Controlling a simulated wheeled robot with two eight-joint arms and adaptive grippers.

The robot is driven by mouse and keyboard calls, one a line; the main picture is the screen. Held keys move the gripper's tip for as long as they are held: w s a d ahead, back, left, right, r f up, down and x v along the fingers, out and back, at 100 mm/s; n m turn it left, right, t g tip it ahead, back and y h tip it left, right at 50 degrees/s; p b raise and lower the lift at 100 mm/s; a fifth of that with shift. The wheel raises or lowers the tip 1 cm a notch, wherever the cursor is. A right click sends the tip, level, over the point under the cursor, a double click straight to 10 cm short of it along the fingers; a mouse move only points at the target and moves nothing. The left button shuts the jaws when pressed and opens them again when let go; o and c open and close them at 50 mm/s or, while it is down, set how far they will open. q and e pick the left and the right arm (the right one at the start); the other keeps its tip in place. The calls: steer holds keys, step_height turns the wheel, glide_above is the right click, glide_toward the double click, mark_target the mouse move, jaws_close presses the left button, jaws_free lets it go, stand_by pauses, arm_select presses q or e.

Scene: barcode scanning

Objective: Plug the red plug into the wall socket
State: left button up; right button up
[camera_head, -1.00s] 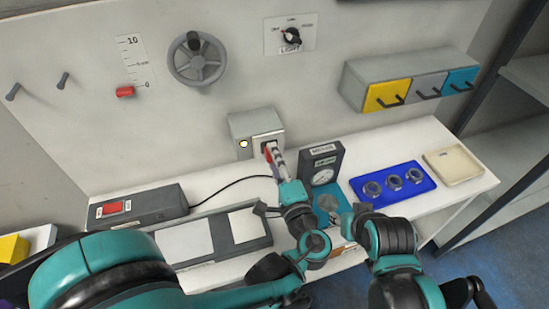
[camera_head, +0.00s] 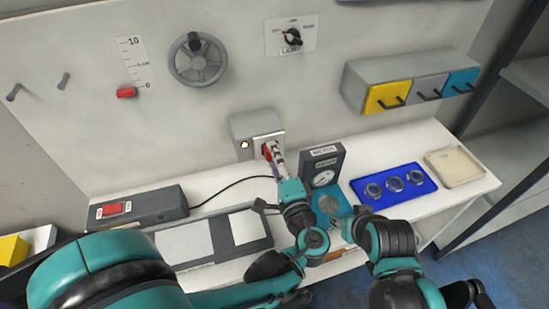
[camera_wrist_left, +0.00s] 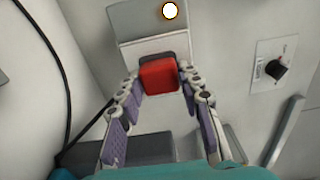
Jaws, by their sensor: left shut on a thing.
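The red plug (camera_wrist_left: 162,74) is between the fingertips of my left gripper (camera_wrist_left: 160,80) in the left wrist view, and the gripper is shut on it. The plug lies up against the pale face of the wall socket (camera_wrist_left: 140,49); its prongs are hidden, so I cannot tell how deep it sits. In the head view the plug (camera_head: 267,152) shows as a small red patch at the socket box (camera_head: 243,126), with my left gripper (camera_head: 273,153) reaching up to it. My right arm is at the lower right; its fingers cannot be made out.
A round lamp on the socket box glows white. A black cable runs left to a grey power strip with a red switch (camera_head: 112,209). A dark gauge box (camera_head: 324,164) stands just right of my left gripper. A blue tray (camera_head: 418,200) with metal rings lies further right.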

arm_select(q)
steer(key=o, duration=1.1)
steer(key=v, duration=1.2)
